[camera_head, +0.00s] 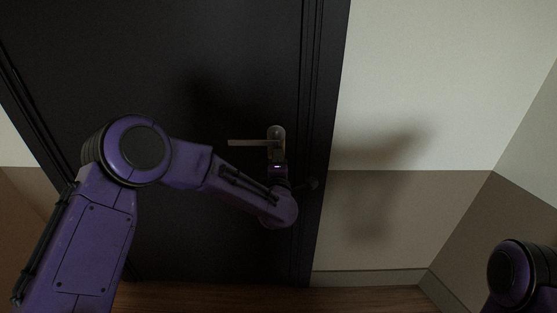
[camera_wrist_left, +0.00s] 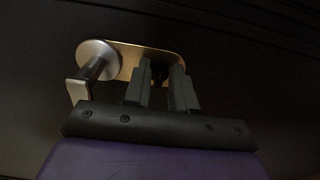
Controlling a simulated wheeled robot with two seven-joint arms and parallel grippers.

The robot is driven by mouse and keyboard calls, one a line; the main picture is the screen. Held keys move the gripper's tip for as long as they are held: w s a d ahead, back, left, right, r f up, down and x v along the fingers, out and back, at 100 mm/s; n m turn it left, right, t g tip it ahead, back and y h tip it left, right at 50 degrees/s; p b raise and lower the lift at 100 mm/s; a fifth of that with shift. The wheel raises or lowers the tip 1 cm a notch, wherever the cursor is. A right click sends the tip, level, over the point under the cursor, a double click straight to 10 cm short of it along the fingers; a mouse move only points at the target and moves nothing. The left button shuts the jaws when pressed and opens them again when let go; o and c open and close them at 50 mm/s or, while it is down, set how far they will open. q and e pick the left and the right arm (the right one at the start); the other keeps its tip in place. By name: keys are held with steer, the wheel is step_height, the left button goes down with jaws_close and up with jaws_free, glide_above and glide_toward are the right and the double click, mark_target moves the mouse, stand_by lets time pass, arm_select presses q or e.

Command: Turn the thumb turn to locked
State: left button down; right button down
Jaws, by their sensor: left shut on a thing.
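The dark door carries a metal lock plate (camera_head: 278,132) with a lever handle (camera_head: 246,142) pointing left and level. In the left wrist view the plate (camera_wrist_left: 126,58) shows as a rounded oblong, with the lever (camera_wrist_left: 97,68) at its left end. My left gripper (camera_head: 279,166) is at the lower end of the plate, below the lever. In the left wrist view my left gripper (camera_wrist_left: 161,74) has its two fingers shut on the thumb turn at the plate's right end. The fingers mostly hide the thumb turn, so its angle is unclear. My right gripper is out of view.
The black door (camera_head: 150,60) fills the left and middle, with its frame (camera_head: 325,110) just right of the lock. A two-tone wall (camera_head: 420,90) stands at the right. The wood floor (camera_head: 370,300) below is clear.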

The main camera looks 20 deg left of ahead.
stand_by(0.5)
arm_select(q)
steer(key=c, duration=1)
jaws_free()
steer(key=v, duration=1)
steer(key=shift+s+b, duration=0.25)
steer(key=shift+b, duration=0.1)
steer(key=shift+d, duration=0.1)
